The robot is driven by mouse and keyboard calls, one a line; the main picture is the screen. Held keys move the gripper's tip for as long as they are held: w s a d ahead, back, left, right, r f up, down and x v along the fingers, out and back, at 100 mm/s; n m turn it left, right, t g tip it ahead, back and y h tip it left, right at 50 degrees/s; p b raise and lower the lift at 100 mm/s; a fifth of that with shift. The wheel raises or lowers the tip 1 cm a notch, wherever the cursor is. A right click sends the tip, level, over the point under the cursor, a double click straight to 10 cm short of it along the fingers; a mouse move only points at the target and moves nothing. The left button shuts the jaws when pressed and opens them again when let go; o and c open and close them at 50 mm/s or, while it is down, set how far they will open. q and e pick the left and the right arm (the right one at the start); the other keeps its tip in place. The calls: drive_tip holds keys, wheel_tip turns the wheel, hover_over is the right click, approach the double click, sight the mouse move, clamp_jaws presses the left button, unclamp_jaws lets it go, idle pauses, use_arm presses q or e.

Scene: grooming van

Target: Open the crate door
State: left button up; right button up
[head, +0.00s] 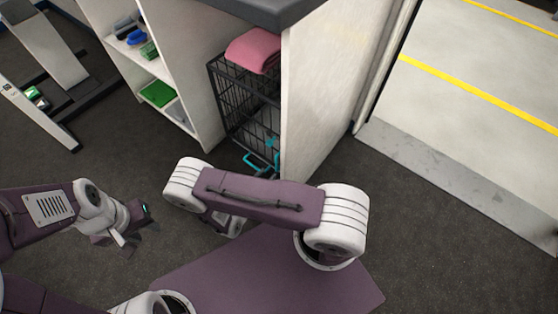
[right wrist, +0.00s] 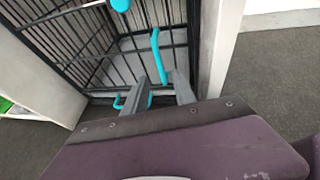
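The black wire crate (head: 232,105) stands in the bay under the counter, with a folded pink towel (head: 254,50) on top. Its bars also show in the right wrist view (right wrist: 75,42). A teal upright handle (right wrist: 157,55) is on its front, with other teal parts above and below. My right gripper (right wrist: 160,78) is open, its two fingers pointing at the crate front. The lower end of the teal handle appears between the fingertips; contact is unclear. In the head view my right arm hides this gripper. My left gripper (head: 122,236) is low over the floor, away from the crate.
A white side panel (head: 318,90) closes the bay on the right. White shelves (head: 175,70) with brushes and green items stand to its left. A grey stand (head: 50,60) is at the far left. The dark floor right of the panel is clear, up to a doorway sill (head: 450,180).

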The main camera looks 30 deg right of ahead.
sight(276, 166)
drive_tip(key=b+x, duration=0.5)
drive_tip(key=x, duration=0.3)
drive_tip(key=shift+d+f, duration=0.2)
drive_tip(key=shift+f, duration=0.05)
drive_tip(key=shift+r, duration=0.1)
clamp_jaws()
idle(0.9)
